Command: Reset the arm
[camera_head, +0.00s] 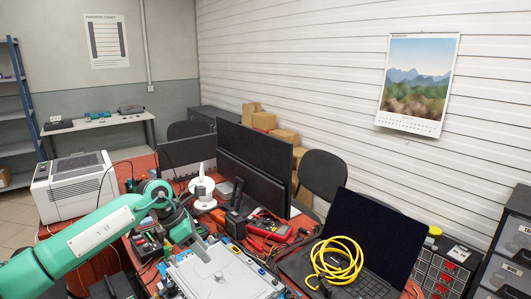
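My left arm (95,235) is green with a white panel and comes in from the lower left. My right gripper is not in view. A coiled yellow hose or cable (337,262) lies on the open laptop (384,245), apart from the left gripper.
Black monitors (252,165) stand behind the case, with a white device (203,190) beside them. A red multimeter (270,229) and tools clutter the red table. A white box-shaped machine (73,187) is at left; drawer cabinets (442,270) are at right. Little table is free.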

